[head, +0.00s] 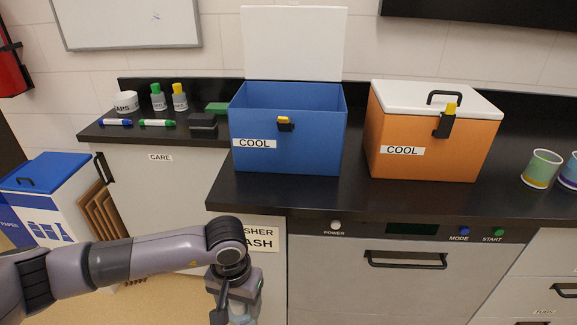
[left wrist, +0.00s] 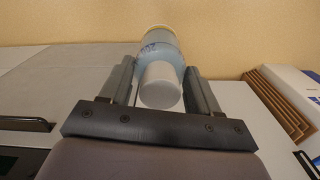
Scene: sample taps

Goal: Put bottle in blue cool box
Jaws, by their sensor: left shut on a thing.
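The blue cool box (head: 290,145) stands on the black counter with its white lid (head: 293,45) raised and its top open. It bears a COOL label and a yellow and black latch. My left gripper (head: 232,303) is below the counter edge, in front of the cabinets and lower left of the box. In the left wrist view the gripper (left wrist: 160,88) is shut on a pale blue bottle (left wrist: 163,45) with a grey cap (left wrist: 161,85). In the head view the bottle is mostly hidden by the gripper. My right gripper is not in view.
An orange cool box (head: 430,140) with its white lid shut stands to the right. The counter edge lies between gripper and box.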

